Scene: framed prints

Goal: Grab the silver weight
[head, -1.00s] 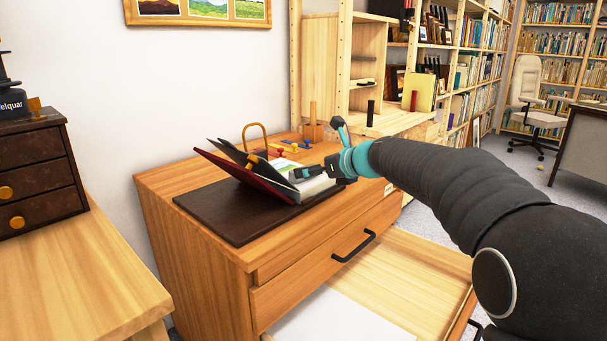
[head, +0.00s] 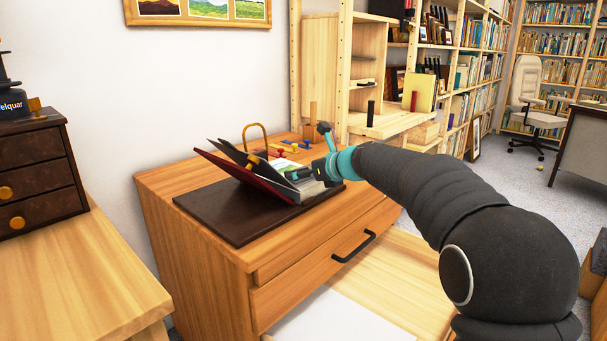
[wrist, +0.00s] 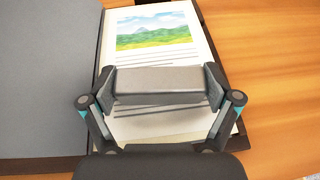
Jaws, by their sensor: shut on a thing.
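The silver weight (wrist: 160,84) is a grey metal bar in the wrist view. It lies crosswise between the two fingers of my gripper (wrist: 160,88), which is shut on its ends. The weight is over the printed page (wrist: 155,52) of an open book or binder; I cannot tell whether it touches the page. In the head view my gripper (head: 303,180) is at the right side of the open book, whose dark red cover (head: 240,172) stands tilted up on the left. The weight is hard to make out there.
The book rests on a dark brown board (head: 225,222) on a wooden drawer cabinet (head: 165,190). A yellow arch (head: 256,130) and small coloured pieces (head: 290,146) are behind it. A lower drawer (head: 400,275) is pulled open. Shelves (head: 385,125) stand behind.

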